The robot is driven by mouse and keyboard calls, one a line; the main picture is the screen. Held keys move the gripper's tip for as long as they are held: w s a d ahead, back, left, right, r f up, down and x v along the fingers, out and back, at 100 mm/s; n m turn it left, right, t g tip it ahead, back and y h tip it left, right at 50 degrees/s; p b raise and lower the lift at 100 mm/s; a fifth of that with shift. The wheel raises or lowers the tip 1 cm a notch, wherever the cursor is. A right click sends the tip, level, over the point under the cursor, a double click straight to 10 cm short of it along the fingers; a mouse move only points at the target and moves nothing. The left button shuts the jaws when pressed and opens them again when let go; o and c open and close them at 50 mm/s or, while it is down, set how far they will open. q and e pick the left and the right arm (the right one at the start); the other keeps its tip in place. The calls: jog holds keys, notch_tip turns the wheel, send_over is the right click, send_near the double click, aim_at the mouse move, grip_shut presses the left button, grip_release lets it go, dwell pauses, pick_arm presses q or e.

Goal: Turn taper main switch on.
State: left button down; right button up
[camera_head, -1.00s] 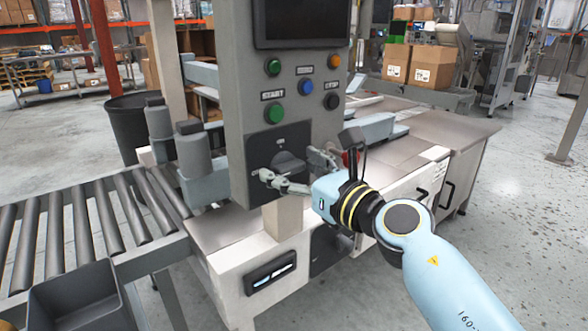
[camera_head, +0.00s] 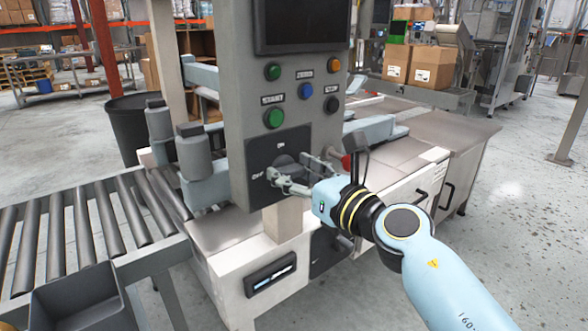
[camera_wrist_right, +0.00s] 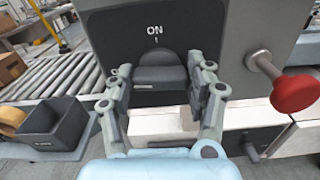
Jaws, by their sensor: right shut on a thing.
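The taper main switch (camera_head: 284,160) is a dark grey rotary knob on a black plate low on the grey control panel. The plate reads ON above the knob and OFF to its left. My right gripper (camera_head: 289,167) reaches it from the front right, one finger on each side, shut on the knob. In the right wrist view the knob (camera_wrist_right: 160,72) sits between the two fingers (camera_wrist_right: 160,66) under the ON mark. The fingers partly cover it in the head view, and I cannot tell exactly where it points. My left gripper is not in view.
A red mushroom button (camera_wrist_right: 296,93) sticks out just right of the right gripper. Green, blue, orange and black buttons sit above the switch on the panel (camera_head: 240,100). A roller conveyor (camera_head: 90,225) and a dark bin (camera_head: 80,300) are at left.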

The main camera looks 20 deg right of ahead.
jog(key=m+p, duration=0.2)
jog(key=m, duration=0.1)
jog(key=shift+r+p, duration=0.2)
jog(key=shift+p, duration=0.1)
jog(key=m+p, duration=0.3)
jog(key=m, duration=0.1)
jog(key=shift+d+f+m, duration=0.1)
jog(key=shift+d+m, duration=0.05)
jog(key=shift+m, duration=0.15)
jog(key=m+p, duration=0.3)
jog(key=m, duration=0.2)
jog(key=shift+f, duration=0.1)
jog(key=shift+f+m+p, duration=0.2)
jog(key=shift+m+p, duration=1)
jog(key=shift+m, duration=1)
jog(key=o, duration=1.2)
jog(key=shift+d, duration=0.1)
